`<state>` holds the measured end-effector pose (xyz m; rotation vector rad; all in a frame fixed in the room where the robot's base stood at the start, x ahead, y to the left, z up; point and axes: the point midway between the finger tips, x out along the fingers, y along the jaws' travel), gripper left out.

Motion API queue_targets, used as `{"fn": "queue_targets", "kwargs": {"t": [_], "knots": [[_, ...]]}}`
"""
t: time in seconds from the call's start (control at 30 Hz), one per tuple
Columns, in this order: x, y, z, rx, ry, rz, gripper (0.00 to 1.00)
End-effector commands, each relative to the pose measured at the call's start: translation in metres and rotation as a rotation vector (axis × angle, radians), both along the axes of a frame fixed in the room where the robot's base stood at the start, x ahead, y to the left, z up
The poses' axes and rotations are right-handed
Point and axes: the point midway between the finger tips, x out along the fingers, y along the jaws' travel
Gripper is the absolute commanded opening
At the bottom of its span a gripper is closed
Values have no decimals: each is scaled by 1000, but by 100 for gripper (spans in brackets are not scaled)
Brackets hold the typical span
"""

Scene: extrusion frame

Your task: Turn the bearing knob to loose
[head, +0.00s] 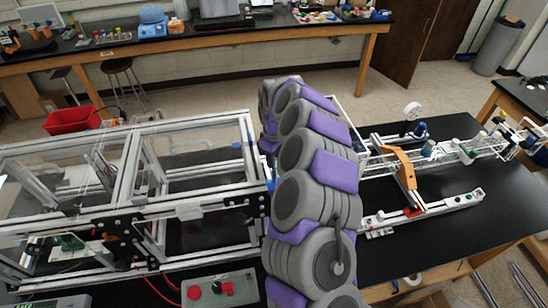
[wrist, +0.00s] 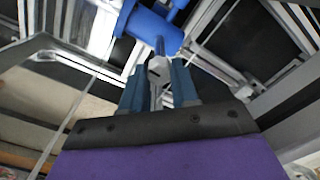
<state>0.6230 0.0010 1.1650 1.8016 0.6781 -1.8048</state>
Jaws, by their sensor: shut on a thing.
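In the wrist view, my gripper (wrist: 160,78) has its two blue-grey fingers closed around a small pale piece with a dark slot, which I take to be the bearing knob (wrist: 156,68). A blue stem and blue cylinder (wrist: 150,28) stand just beyond the fingertips, in line with the knob. The fingers hide the knob's sides, and its turned position cannot be read. In the head view, my purple and grey arm covers the gripper and the knob.
A metal extrusion frame with clear panels (head: 190,122) stands left of my arm. A rail assembly with an orange bracket (head: 404,168) lies on the black table (head: 460,228) at right. A control box with a red button (head: 220,290) sits in front. Metal bars surround the fingers closely.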

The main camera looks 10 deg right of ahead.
Motion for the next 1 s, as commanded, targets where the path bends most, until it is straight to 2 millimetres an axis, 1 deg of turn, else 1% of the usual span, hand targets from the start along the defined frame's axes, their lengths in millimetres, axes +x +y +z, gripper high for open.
{"fn": "queue_targets", "kwargs": {"t": [0.03,0.17,0.2,0.33,0.6,0.87,0.9,1.0], "knots": [[0,0,0,0,0,0,14],[0,0,0,0,0,0,2],[0,0,0,0,0,0,0],[0,0,0,-1,-1,22,0],[1,-1,0,-1,-3,134,0],[0,0,1,0,-3,139,0],[0,0,1,0,-3,139,31],[0,0,1,0,-1,138,40]]}}
